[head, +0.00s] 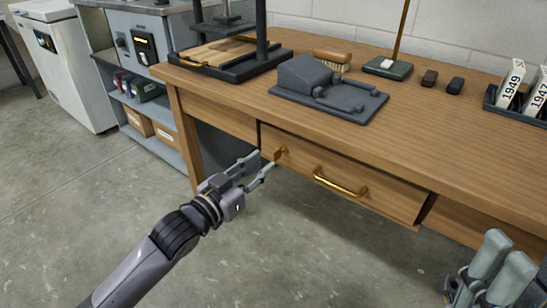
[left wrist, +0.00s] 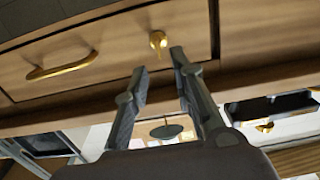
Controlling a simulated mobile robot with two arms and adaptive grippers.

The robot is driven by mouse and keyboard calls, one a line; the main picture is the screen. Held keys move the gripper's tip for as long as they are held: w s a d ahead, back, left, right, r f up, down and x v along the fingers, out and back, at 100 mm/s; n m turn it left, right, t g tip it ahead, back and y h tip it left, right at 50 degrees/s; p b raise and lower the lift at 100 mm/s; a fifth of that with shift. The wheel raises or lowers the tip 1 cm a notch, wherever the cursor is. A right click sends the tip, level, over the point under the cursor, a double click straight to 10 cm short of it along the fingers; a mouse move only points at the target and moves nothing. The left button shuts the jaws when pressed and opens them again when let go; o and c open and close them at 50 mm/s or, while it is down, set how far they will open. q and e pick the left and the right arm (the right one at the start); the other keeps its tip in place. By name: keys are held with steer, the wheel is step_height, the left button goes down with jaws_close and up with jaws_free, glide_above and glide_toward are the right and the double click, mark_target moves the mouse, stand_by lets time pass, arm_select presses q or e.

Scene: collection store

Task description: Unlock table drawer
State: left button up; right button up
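The wooden table drawer (head: 345,178) is closed in the front of the wooden table (head: 440,140). It has a brass bar handle (head: 340,184) and, to the left of it, a small brass lock with a key (head: 280,153). In the left wrist view the lock and key (left wrist: 158,41) show just beyond my left fingertips, with the handle (left wrist: 62,67) further left. My left gripper (head: 260,165) is open and empty, its fingers pointing at the lock. My right gripper (head: 500,262) is at the lower right, its two fingers apart and nothing seen between them.
On the tabletop stand a press (head: 230,50), a dark grey device (head: 325,90), a brush (head: 332,58) and a rack of number cards (head: 515,100). A grey cabinet (head: 150,90) and a white unit (head: 70,70) stand at left. The floor before the table is clear.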

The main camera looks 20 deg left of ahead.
mark_target(274, 155)
arm_select(q)
steer(key=shift+b+x, duration=0.6)
steer(key=shift+x, duration=2.2)
steer(key=shift+c, duration=0.3)
jaws_close()
